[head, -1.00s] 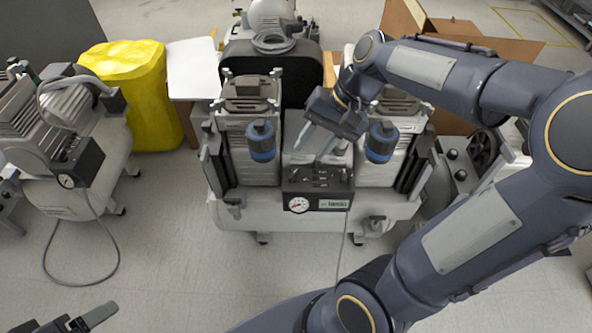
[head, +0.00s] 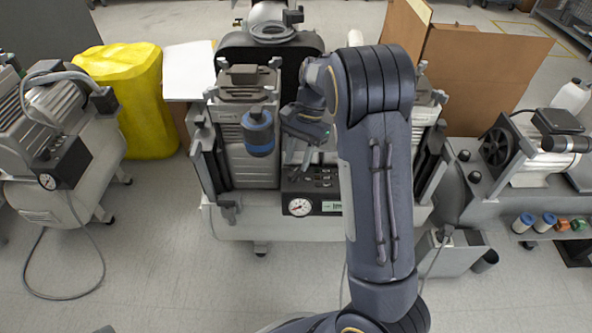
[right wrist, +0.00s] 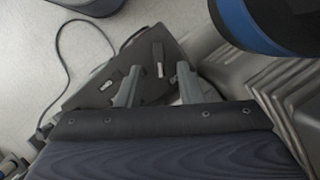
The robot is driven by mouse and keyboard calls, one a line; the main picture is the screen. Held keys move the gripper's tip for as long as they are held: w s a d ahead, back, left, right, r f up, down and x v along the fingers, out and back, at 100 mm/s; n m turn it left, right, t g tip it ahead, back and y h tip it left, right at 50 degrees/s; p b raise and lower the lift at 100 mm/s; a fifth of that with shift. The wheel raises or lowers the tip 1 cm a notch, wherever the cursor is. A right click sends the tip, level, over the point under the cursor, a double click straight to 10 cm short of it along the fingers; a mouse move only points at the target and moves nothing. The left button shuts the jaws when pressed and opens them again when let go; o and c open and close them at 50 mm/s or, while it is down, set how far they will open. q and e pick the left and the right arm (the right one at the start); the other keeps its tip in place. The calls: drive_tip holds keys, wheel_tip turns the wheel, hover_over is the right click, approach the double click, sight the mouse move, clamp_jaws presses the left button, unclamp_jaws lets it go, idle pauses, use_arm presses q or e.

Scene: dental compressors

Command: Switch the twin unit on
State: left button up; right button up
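The twin unit (head: 250,170) stands in the middle of the head view, a pale compressor with two ribbed motor blocks. Its black control panel (head: 325,186) sits at the front between the blocks, with a round gauge (head: 299,207) and several small switches on top. My right gripper (head: 298,160) is just above and behind the panel. In the right wrist view its two fingers (right wrist: 158,72) are apart and empty, with the panel (right wrist: 112,92) and its pale switch levers beyond them. My right forearm hides the unit's right part. Only a tip of my left gripper (head: 103,329) shows at the bottom edge.
A blue-banded filter cylinder (head: 258,131) stands close left of my right gripper. Another compressor (head: 55,150) is at the left, by a yellow bin (head: 127,95). A grey unit (head: 500,175) and cardboard box (head: 470,80) are at the right. The front floor is clear.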

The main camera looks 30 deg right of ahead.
sight(294, 174)
drive_tip(key=shift+b+x, duration=0.4)
drive_tip(key=shift+x, duration=0.95)
clamp_jaws()
